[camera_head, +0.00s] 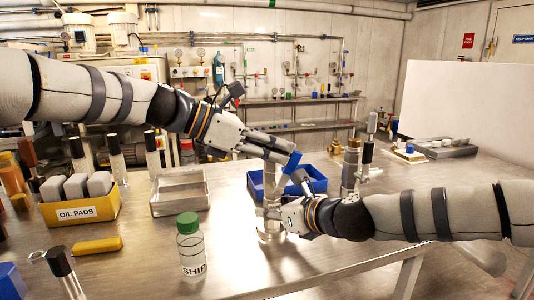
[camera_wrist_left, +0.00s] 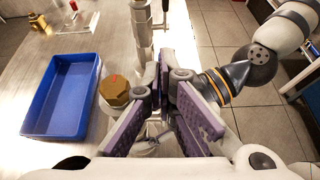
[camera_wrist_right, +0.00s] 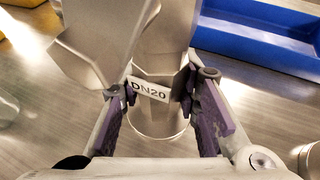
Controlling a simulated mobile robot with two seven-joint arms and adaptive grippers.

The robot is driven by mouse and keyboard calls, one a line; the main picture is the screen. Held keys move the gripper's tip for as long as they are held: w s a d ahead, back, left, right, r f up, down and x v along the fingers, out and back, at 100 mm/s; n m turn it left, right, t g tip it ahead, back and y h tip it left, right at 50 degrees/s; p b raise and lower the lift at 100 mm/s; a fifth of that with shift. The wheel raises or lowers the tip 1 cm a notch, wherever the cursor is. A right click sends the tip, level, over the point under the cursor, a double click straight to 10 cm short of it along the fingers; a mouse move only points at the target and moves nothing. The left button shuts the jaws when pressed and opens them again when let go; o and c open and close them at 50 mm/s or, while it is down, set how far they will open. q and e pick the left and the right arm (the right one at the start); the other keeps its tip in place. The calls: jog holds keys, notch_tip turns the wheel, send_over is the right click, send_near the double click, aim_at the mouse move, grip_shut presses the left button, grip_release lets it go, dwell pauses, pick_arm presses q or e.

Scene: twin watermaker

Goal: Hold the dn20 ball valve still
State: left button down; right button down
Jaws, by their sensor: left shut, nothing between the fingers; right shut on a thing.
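The valve body (camera_wrist_right: 160,120) is a pale metal piece with a DN20 label (camera_wrist_right: 149,89) in the right wrist view. My right gripper (camera_wrist_right: 160,88) is shut on it, one finger at each side. In the head view the right gripper (camera_head: 284,208) comes in from the right, beside the upright metal valve (camera_head: 269,215). My left gripper (camera_head: 285,152) is above it, shut and empty. A blue piece (camera_head: 292,162) shows at its fingertips; I cannot tell whether they touch. In the left wrist view the left fingers (camera_wrist_left: 160,90) are beside a brass hexagonal top (camera_wrist_left: 116,90).
A blue tray (camera_head: 318,184) lies just behind the valve. A metal post with a brass top (camera_head: 352,158) stands right of it. A green-capped bottle (camera_head: 190,245), a metal tray (camera_head: 180,193) and a yellow oil-pads box (camera_head: 82,210) stand to the left.

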aim_at(302, 156)
pick_arm(q)
jog(key=shift+w+d+f, duration=0.1)
jog(key=shift+w+d, duration=0.05)
jog(key=shift+d, duration=0.35)
jog(key=shift+w+d+f, duration=0.1)
jog(key=shift+w+d, duration=0.05)
jog(key=shift+d, duration=0.3)
jog(key=shift+x, duration=0.95)
jog(key=shift+w+d+f, duration=0.15)
jog(key=shift+d+f, duration=0.05)
jog(key=shift+d, duration=0.4)
jog(key=shift+w+d+f+y, duration=0.15)
jog(key=shift+d+f+y, duration=0.1)
jog(key=shift+y, duration=0.35)
jog(key=shift+a+r, duration=0.1)
jog(key=shift+r+g, duration=0.3)
jog(key=shift+r, duration=0.45)
